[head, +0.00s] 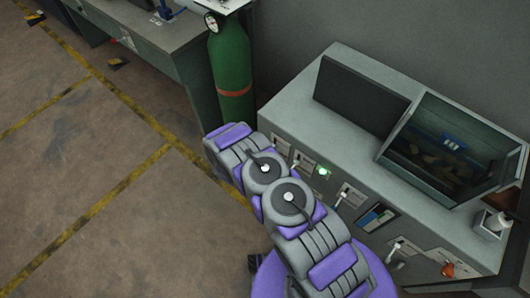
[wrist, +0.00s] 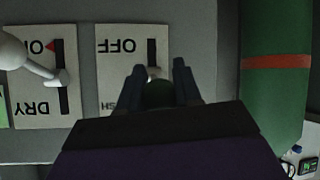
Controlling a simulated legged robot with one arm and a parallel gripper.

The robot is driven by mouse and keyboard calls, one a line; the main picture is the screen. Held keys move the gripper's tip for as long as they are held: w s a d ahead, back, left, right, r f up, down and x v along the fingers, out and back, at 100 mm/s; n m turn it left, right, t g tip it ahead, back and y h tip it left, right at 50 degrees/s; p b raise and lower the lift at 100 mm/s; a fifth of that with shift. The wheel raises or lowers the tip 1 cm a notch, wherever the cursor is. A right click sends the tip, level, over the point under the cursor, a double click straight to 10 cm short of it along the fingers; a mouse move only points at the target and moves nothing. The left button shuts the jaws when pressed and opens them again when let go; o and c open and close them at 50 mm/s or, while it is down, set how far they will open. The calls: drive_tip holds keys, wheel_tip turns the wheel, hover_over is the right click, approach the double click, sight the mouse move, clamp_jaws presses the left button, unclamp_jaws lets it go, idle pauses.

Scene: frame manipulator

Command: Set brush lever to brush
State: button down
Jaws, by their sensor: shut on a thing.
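In the wrist view my gripper (wrist: 158,76) is at the brush lever's white plate (wrist: 120,48), its two dark fingers on either side of the lever. The gripper is shut on the brush lever (wrist: 153,72), of which only a small pale piece shows between the fingertips. The plate reads upside down: OFF at the top, and letters ending in SH lower down, partly covered by the gripper. The black slot beside OFF is bare above the fingers. The slot's lower part is hidden. In the head view my arm hides the gripper and this lever.
A second plate marked DRY (wrist: 40,105) with a white lever (wrist: 20,55) stands close on the left in the wrist view. A green cylinder (head: 230,68) stands beside the grey machine (head: 290,103). A green light (head: 323,171) glows on its front. The floor at left is open.

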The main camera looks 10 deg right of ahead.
drive_tip(key=shift+w+a+r+g+y, duration=0.1)
drive_tip(key=shift+w+r+g+y, duration=0.1)
drive_tip(key=shift+r+g+y, duration=0.15)
idle(0.3)
drive_tip(key=c, duration=0.8)
unclamp_jaws()
drive_tip(key=shift+f, duration=0.1)
drive_tip(key=shift+s, duration=0.1)
drive_tip(key=p+v, duration=0.2)
drive_tip(key=v, duration=1.5)
drive_tip(key=shift+p, duration=0.4)
